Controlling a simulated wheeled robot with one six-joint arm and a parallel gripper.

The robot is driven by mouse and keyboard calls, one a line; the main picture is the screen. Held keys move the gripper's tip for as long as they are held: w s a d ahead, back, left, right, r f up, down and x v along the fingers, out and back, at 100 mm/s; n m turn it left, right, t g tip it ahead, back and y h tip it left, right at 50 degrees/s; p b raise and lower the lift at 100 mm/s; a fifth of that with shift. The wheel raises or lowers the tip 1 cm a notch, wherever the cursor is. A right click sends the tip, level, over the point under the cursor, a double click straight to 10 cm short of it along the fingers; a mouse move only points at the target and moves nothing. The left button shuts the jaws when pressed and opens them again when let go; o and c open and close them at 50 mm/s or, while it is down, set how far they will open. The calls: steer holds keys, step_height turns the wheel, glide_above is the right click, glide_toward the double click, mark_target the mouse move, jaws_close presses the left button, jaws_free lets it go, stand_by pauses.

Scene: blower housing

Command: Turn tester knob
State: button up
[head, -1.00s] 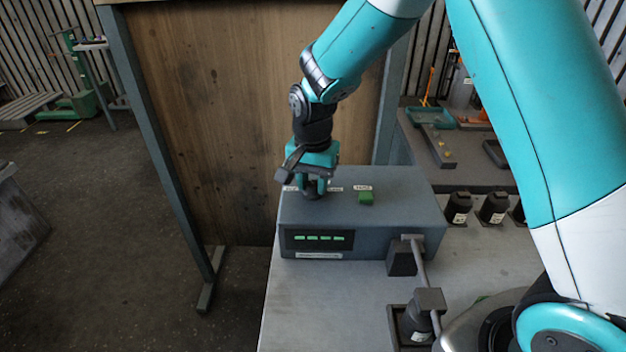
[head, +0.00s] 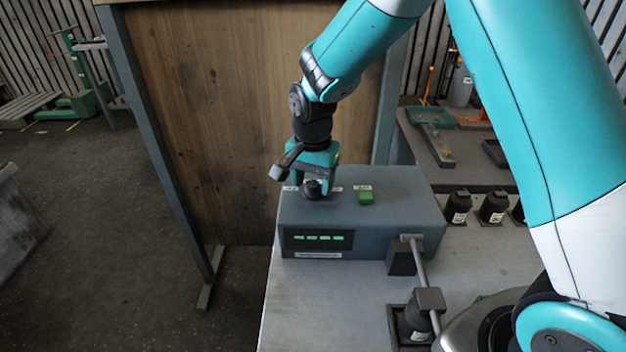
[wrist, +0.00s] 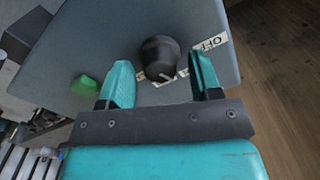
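The tester (head: 365,225) is a grey box on the bench with a lit green display (head: 319,239) on its front. Its black round knob (head: 313,188) stands on the top face, left of a green button (head: 366,197). In the wrist view the knob (wrist: 160,58) lies between the tips of my gripper (wrist: 162,80), with a gap on each side. A label reading "OFF" (wrist: 212,42) is beside it, and the green button (wrist: 84,85) is at left. In the head view my gripper (head: 312,180) is over the knob, fingers open.
A bar fixture with a clamp (head: 420,275) stands at the tester's right front, holding a black part (head: 415,318). Several black labelled parts (head: 492,208) stand to the right. A wooden panel (head: 250,110) rises behind the tester. The bench front left (head: 320,300) is clear.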

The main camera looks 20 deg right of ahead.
mark_target(314, 183)
step_height(314, 183, up, 17)
steer(key=b, duration=0.2)
steer(key=shift+r, duration=0.2)
steer(key=shift+s, duration=0.1)
stand_by(0.5)
